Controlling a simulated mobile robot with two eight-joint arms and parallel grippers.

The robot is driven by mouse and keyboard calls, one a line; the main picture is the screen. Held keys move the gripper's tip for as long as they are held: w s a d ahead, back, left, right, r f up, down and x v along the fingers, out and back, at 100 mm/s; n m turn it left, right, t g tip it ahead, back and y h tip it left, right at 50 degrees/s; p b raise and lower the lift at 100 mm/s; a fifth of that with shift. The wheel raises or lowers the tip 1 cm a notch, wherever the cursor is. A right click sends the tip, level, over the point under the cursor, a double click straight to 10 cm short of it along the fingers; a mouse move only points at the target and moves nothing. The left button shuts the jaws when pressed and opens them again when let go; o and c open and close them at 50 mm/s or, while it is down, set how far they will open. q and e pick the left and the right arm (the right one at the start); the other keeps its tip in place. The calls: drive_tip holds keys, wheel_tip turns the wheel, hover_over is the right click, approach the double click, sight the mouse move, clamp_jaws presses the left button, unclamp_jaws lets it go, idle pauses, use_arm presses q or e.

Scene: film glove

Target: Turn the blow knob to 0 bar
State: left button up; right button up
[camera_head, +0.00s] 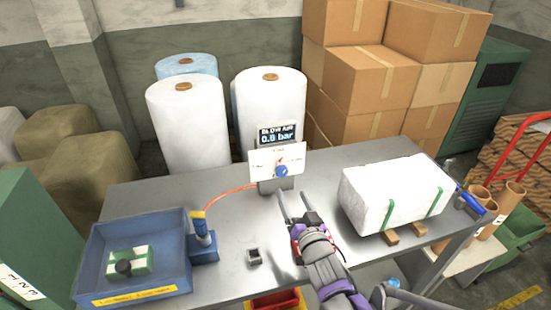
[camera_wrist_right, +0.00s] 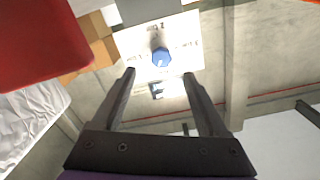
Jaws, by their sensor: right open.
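The blow knob (camera_head: 281,171) is blue and sits on a white dial plate (camera_head: 262,163) on a small stand on the table. Above it a dark display (camera_head: 277,134) reads what looks like 0.0 bar. In the right wrist view the knob (camera_wrist_right: 161,57) shows beyond the fingertips, on the plate with printed marks. My right gripper (camera_head: 296,205) is open and empty, just in front of the stand and apart from the knob. My left gripper is not in view.
A blue tray (camera_head: 185,262) with a green and white block stands at the left, beside a blue tool (camera_head: 202,236) on an orange hose. A white wrapped block (camera_head: 395,190) with green straps lies at the right. Rolls and cartons (camera_head: 365,80) stand behind the grey table (camera_head: 135,197).

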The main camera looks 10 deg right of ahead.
sight(283, 173)
drive_tip(key=w, duration=0.5)
drive_tip(key=w+p, duration=0.1)
drive_tip(key=w, duration=0.4)
drive_tip(key=shift+w+a+r, duration=0.15)
drive_tip(key=shift+a+r, duration=0.05)
drive_tip(key=shift+c, duration=0.3)
clamp_jaws()
